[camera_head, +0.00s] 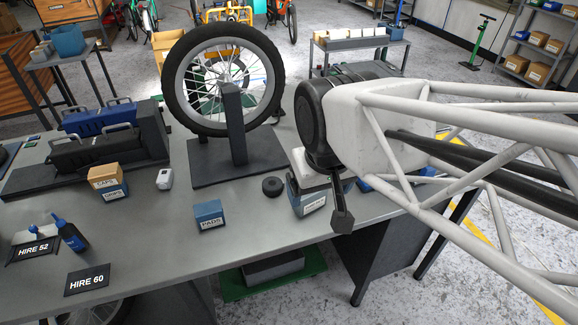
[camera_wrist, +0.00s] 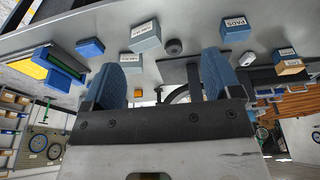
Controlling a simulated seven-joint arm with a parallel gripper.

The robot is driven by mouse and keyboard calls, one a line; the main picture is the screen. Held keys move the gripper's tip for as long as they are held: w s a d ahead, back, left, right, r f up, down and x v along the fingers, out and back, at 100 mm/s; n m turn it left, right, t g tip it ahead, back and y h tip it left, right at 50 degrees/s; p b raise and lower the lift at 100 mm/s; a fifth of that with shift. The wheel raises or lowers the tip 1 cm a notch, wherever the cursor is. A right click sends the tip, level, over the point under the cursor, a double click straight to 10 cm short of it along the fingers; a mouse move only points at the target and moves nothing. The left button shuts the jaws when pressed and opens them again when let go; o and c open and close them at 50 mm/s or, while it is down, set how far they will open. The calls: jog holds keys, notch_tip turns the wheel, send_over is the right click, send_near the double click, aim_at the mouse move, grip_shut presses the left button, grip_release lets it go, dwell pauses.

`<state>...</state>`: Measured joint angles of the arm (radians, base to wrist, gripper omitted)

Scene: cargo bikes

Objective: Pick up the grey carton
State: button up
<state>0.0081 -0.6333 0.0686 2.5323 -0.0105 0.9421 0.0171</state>
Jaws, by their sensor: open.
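A grey-blue carton with a white label, which looks like the grey carton (camera_head: 310,205), stands on the workbench right of centre. My arm and wrist hide part of it in the head view. In the wrist view the carton (camera_wrist: 146,38) shows whole, beyond my fingers and a little left of the middle between them. My gripper (camera_wrist: 161,78) is open, with its two blue-padded fingers apart and nothing between them. In the head view one dark finger shows just right of the carton; I cannot tell whether it touches.
A black puck (camera_head: 272,186) lies beside the carton, and a blue PADS carton (camera_head: 209,215) stands to its left. A wheel (camera_head: 171,85) on a dark stand rises behind. A tan CAPS carton (camera_head: 106,176) sits farther left. The bench front (camera_head: 150,255) is mostly clear.

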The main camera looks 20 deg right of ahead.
jog(key=shift+c, duration=0.6)
jog(key=m+g, duration=0.3)
jog(key=m, duration=1.2)
send_over(310, 198)
jog(key=w+d, duration=0.1)
jog(key=w, duration=0.1)
notch_tip(310, 198, down, 17)
jog(key=shift+d+f, duration=0.1)
jog(key=shift+f, duration=0.1)
jog(key=shift+w+d+f, duration=0.15)
jog(key=shift+w+f, duration=0.05)
jog(key=shift+f, duration=0.2)
